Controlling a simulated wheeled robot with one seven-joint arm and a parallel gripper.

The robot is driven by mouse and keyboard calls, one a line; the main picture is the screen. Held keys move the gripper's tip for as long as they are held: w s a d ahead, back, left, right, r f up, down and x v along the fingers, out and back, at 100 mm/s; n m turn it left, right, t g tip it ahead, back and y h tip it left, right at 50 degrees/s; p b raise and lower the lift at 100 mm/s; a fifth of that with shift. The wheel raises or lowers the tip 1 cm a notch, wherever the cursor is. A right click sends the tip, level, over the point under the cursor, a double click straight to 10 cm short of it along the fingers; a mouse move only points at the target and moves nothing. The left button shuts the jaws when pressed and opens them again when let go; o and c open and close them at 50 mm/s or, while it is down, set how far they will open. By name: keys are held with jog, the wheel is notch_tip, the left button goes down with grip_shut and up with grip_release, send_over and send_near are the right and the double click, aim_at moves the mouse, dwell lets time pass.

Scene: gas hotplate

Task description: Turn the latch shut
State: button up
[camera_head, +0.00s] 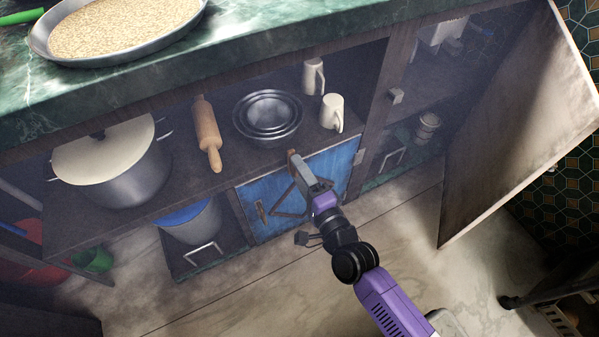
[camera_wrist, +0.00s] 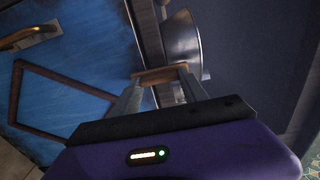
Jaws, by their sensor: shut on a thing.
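The latch (camera_head: 292,156) is a small brown wooden piece at the top edge of a blue cabinet door (camera_head: 338,172). My gripper (camera_head: 297,163) reaches it from the front. In the wrist view my gripper (camera_wrist: 160,82) has its two fingers on either side of the latch (camera_wrist: 160,75) and is shut on it. The latch lies across the fingertips, close to the edge of the blue door (camera_wrist: 85,55). The fingers hide part of the latch in the head view, so its exact angle is hard to tell there.
On the shelf just above stand metal bowls (camera_head: 267,118), a rolling pin (camera_head: 207,135), white mugs (camera_head: 332,112) and a large pot (camera_head: 118,165). The blue door has a handle (camera_head: 261,212). A tall wooden door (camera_head: 520,130) stands open at right. The floor in front is clear.

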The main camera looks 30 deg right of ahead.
jog(key=shift+f, duration=0.1)
dwell(0.3)
jog(key=o, duration=1.4)
jog(key=shift+s, duration=0.1)
jog(key=s+p, duration=0.1)
jog(key=s, duration=0.6)
jog(key=shift+s+p, duration=0.3)
